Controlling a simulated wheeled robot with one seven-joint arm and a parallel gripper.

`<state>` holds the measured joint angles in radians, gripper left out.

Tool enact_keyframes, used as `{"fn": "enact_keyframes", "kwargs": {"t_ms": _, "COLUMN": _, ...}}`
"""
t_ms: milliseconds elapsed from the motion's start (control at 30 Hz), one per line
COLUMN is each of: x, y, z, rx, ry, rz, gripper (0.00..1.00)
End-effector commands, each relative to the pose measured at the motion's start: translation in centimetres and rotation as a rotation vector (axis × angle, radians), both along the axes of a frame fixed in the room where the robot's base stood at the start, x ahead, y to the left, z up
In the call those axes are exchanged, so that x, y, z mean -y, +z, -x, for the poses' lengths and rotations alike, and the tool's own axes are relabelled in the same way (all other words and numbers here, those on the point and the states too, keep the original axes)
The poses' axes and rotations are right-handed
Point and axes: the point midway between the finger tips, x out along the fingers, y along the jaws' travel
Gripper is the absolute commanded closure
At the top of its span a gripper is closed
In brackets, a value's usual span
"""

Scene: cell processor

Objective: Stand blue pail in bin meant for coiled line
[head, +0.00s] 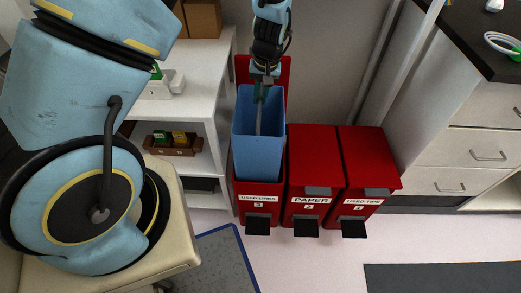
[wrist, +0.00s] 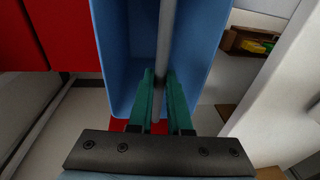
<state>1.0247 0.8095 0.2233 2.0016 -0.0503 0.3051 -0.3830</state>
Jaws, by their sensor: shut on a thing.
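The blue pail (head: 258,154) is upright at the mouth of the leftmost red bin (head: 257,193), whose label seems to read "USED LINES" with a 3. That bin's lid (head: 284,73) is raised behind the pail. I cannot tell how deep the pail's base sits. My gripper (head: 262,88) is at the pail's top from the far side, shut on its grey bar handle. In the wrist view, the green fingers (wrist: 160,88) stand on either side of the grey bar (wrist: 165,45), with the pail's blue wall (wrist: 119,60) around them.
The closed "PAPER" bin (head: 313,160) and the closed "USED TIPS" bin (head: 366,158) stand to the right. A white shelf unit (head: 205,90) stands close on the left.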

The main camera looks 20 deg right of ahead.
Motion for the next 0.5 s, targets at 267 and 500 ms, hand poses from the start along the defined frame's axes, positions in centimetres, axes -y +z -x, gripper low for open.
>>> {"fn": "enact_keyframes", "kwargs": {"t_ms": 267, "x": 0.0, "y": -6.5, "z": 0.0, "rx": 0.001, "ry": 0.000, "rz": 0.000, "gripper": 1.00}}
{"fn": "enact_keyframes", "kwargs": {"t_ms": 500, "x": 0.0, "y": -11.1, "z": 0.0, "rx": 0.001, "ry": 0.000, "rz": 0.000, "gripper": 1.00}}
